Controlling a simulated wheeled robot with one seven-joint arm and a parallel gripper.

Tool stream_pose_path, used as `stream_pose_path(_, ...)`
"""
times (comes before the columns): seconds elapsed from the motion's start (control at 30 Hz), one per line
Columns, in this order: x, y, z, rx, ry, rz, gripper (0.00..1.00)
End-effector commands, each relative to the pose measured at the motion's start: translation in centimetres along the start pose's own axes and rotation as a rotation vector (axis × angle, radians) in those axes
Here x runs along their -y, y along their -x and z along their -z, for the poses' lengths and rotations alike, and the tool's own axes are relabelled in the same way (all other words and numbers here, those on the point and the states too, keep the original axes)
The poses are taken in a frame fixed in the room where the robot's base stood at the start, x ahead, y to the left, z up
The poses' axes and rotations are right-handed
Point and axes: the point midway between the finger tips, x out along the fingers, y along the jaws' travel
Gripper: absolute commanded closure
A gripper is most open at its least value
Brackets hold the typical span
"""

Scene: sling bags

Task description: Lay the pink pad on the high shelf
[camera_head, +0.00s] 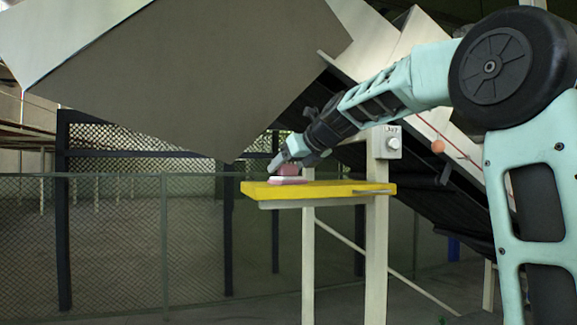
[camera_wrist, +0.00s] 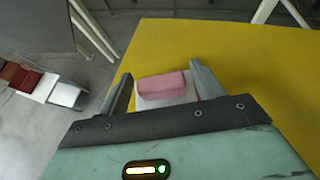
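The pink pad (camera_wrist: 162,84) is a small rounded block seen between my fingertips in the wrist view. A whitish piece (camera_wrist: 178,99) shows just below it in that view; I cannot tell whether it is part of the pad. In the head view the pad (camera_head: 290,170) is at the yellow shelf (camera_head: 335,190), above a pale pink-white layer, partly hidden by my gripper (camera_head: 277,163). In the wrist view my gripper (camera_wrist: 160,71) has its fingers apart, one on each side of the pad, with narrow gaps showing.
A post with a grey box (camera_head: 393,142) stands behind the shelf. A large grey slanted panel (camera_head: 200,70) hangs above left. A mesh fence (camera_head: 110,245) runs behind. The yellow surface right of the pad is bare. Red-brown items (camera_wrist: 20,78) lie far below left.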

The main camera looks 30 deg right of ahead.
Motion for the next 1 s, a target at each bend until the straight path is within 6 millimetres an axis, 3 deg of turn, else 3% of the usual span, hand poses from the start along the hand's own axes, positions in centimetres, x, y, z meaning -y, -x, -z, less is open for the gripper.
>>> stream_pose_path(0.3, 0.0, 0.1, -0.1, 0.0, 0.0, 0.0, 0.28)
stream_pose_path(0.43, 0.0, 1.0, -0.1, 0.003, 0.001, 0.002, 0.28)
stream_pose_path(0.8, 0.0, 8.3, 0.0, 0.004, 0.001, 0.004, 0.28)
stream_pose_path(1.0, 0.1, 11.1, -0.1, 0.001, 0.0, 0.002, 0.28)
